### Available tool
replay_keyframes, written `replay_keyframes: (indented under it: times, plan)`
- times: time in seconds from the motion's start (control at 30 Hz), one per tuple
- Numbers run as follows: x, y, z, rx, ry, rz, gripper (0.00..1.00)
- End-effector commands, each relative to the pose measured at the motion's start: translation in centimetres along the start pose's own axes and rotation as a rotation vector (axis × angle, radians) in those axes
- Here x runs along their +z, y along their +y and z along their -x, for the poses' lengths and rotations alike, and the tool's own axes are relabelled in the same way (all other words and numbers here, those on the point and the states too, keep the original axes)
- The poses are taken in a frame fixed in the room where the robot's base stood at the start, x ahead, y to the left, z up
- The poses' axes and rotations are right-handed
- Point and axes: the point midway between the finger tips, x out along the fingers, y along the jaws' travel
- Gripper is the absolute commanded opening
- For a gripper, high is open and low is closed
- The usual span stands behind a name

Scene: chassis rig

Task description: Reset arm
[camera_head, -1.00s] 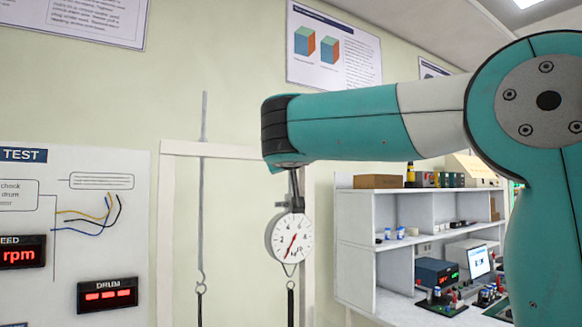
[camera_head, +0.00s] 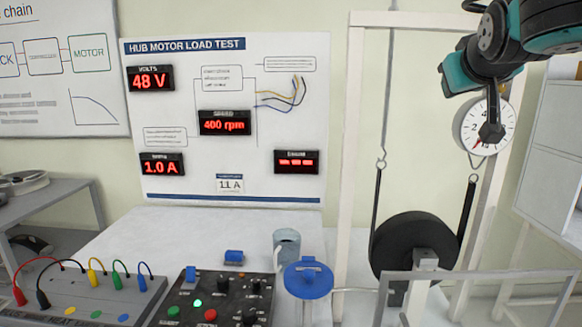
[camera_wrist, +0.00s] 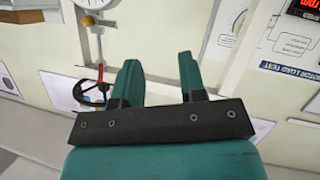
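My arm (camera_head: 500,45) is raised at the upper right of the head view, in front of the upright frame and partly over the round dial scale (camera_head: 471,128). In the wrist view my gripper (camera_wrist: 160,66) shows two teal fingers standing well apart. I see nothing between them but the pale wall and frame behind. In the head view I cannot clearly make out the fingers. The dial scale also shows at the top left of the wrist view (camera_wrist: 92,4).
The test board (camera_head: 225,120) stands behind. A pale rail (camera_head: 480,280) crosses the front right. White shelving (camera_head: 560,140) is at far right.

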Motion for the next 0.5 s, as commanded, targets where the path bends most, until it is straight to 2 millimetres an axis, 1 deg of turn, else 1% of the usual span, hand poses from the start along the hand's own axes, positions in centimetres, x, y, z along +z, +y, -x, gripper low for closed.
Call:
replay_keyframes:
  times: [0.03, 0.07, 0.1, 0.17, 0.2, 0.27, 0.3, 0.33, 0.37, 0.4, 0.5]
  plan:
    - [2.9, -2.6, 0.5, -0.105, -0.075, 0.020, 0.38]
    - [4.7, -4.3, 0.9, -0.171, -0.122, 0.032, 0.38]
    - [7.1, -6.4, 1.7, -0.257, -0.187, 0.048, 0.38]
    - [10.6, -9.2, 3.5, -0.379, -0.285, 0.074, 0.38]
    - [13.1, -10.8, 4.8, -0.458, -0.352, 0.093, 0.38]
    - [16.6, -13.0, 7.3, -0.571, -0.453, 0.123, 0.38]
    - [18.8, -14.2, 9.2, -0.643, -0.520, 0.143, 0.38]
    - [20.4, -14.8, 10.6, -0.692, -0.567, 0.159, 0.38]
    - [21.9, -15.5, 12.0, -0.740, -0.613, 0.174, 0.38]
    - [23.7, -16.1, 13.9, -0.798, -0.671, 0.194, 0.38]
    - [27.1, -17.0, 17.9, -0.915, -0.788, 0.238, 0.38]
